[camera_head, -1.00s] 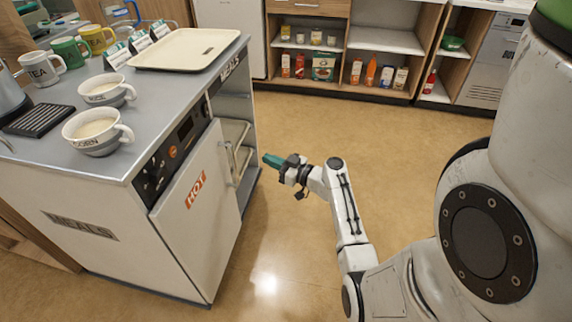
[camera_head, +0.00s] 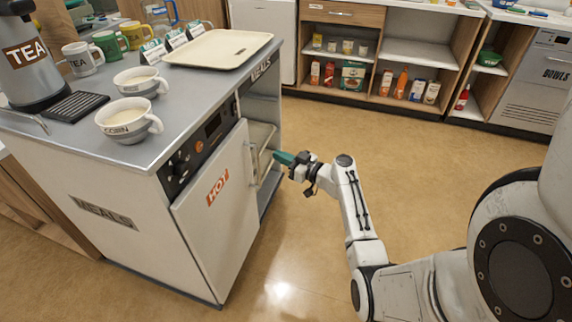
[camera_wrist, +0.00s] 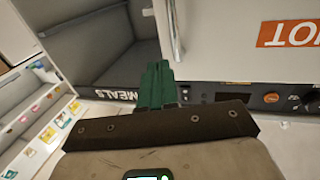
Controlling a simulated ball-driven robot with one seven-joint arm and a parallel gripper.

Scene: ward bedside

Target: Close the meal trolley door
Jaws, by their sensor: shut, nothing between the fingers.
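The meal trolley (camera_head: 150,235) stands at the left in the head view. Its white door (camera_head: 215,215), marked HOT, is partly open, and trays show in the opening beyond its right edge. The upright door handle (camera_head: 253,163) is near that edge. My gripper (camera_head: 284,158) has green fingers, is shut and empty, and is just right of the handle, in front of the opening. In the wrist view the closed fingers (camera_wrist: 157,85) lie before the grey interior (camera_wrist: 95,55). The handle (camera_wrist: 177,32) and door (camera_wrist: 230,40) are to their right; I cannot see contact.
On the trolley top stand two bowl-like cups (camera_head: 130,120), several mugs (camera_head: 110,45), a tea urn (camera_head: 30,60) and a cream tray (camera_head: 218,48). Shelves with cartons and bottles (camera_head: 402,90) line the back. The floor (camera_head: 420,170) between is clear.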

